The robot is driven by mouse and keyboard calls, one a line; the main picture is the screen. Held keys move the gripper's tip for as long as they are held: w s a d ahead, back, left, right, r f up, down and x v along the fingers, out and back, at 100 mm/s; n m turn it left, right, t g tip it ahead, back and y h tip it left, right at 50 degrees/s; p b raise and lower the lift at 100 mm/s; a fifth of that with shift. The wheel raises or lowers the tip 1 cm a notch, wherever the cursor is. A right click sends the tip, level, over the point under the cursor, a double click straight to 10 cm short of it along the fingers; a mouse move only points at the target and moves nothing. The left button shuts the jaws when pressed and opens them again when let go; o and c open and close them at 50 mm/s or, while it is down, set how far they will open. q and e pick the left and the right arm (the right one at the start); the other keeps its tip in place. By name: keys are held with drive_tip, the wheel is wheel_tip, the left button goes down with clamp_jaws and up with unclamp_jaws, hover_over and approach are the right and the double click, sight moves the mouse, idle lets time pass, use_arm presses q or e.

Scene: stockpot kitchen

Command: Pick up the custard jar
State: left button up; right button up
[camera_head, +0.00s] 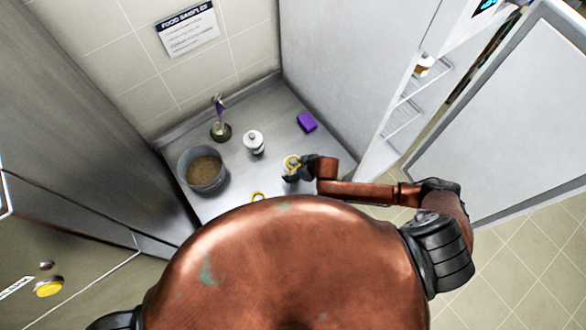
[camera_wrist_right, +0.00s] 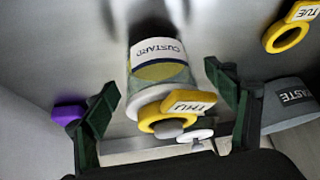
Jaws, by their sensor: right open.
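The custard jar (camera_wrist_right: 158,72) is clear with a white "CUSTARD" label and yellowish contents. A yellow ring tagged "THU" (camera_wrist_right: 168,112) shows at its near end. In the head view the ring and jar (camera_head: 291,162) are on the steel counter, partly hidden by my right gripper (camera_head: 297,174). In the wrist view the right gripper (camera_wrist_right: 160,88) is open, with its dark green fingers on either side of the jar. Gaps show between the fingers and the jar, and I see no grip on it. My left gripper is not in view.
Another yellow ring (camera_head: 258,196) lies near the front. An open fridge (camera_head: 430,75) stands right.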

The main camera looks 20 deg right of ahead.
drive_tip(key=shift+x, duration=1.05)
drive_tip(key=shift+c, duration=0.4)
drive_tip(key=c, duration=1.4)
drive_tip(key=shift+c, duration=0.8)
drive_tip(key=shift+r, duration=0.15)
